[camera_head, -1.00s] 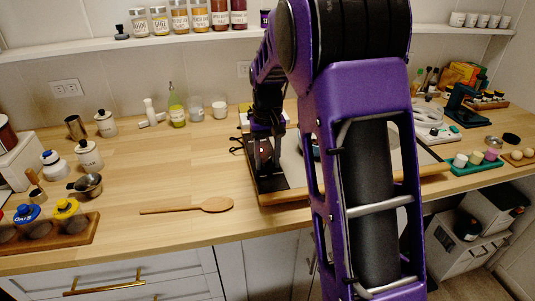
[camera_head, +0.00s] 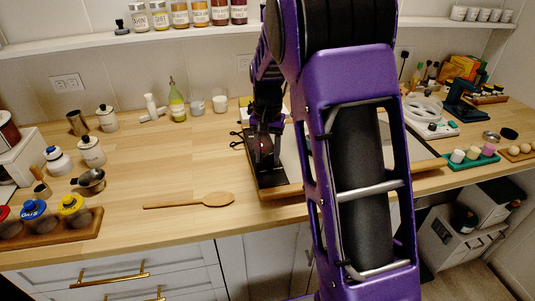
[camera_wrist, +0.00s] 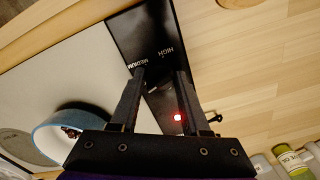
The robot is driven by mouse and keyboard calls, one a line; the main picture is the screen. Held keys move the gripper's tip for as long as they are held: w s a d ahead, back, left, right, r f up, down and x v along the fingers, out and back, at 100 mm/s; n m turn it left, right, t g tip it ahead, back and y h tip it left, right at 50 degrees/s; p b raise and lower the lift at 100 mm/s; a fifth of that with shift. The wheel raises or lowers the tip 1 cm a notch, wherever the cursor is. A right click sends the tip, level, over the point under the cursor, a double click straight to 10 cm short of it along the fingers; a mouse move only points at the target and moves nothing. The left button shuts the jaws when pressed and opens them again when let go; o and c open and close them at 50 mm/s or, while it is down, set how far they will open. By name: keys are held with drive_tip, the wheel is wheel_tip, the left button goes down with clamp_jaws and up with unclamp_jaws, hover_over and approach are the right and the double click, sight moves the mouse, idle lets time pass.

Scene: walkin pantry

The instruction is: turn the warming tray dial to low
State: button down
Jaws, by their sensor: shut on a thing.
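The warming tray has a pale top (camera_wrist: 100,65) and a black control panel (camera_head: 268,179) along its left side in the head view. The wrist view shows the panel's HIGH and MEDIUM labels (camera_wrist: 166,50) and a lit red light (camera_wrist: 178,117). My gripper (camera_head: 264,143) is down at the panel, and in the wrist view its two fingers (camera_wrist: 160,76) straddle the dark dial (camera_wrist: 157,97) and are shut on it. The fingers hide much of the dial. I cannot read its pointer, and no LOW label shows clearly.
A blue-rimmed bowl (camera_wrist: 75,128) stands on the tray beside my gripper. A wooden spoon (camera_head: 190,201) lies left of the tray. A bottle (camera_head: 177,102) and small jars stand near the wall. The counter's middle left is clear.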

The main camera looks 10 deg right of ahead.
sight(268, 155)
drive_tip(key=shift+c, duration=1.8)
unclamp_jaws()
wheel_tip(268, 155, up, 18)
drive_tip(key=p, duration=0.2)
drive_tip(key=shift+f, duration=0.2)
drive_tip(key=shift+a, duration=0.1)
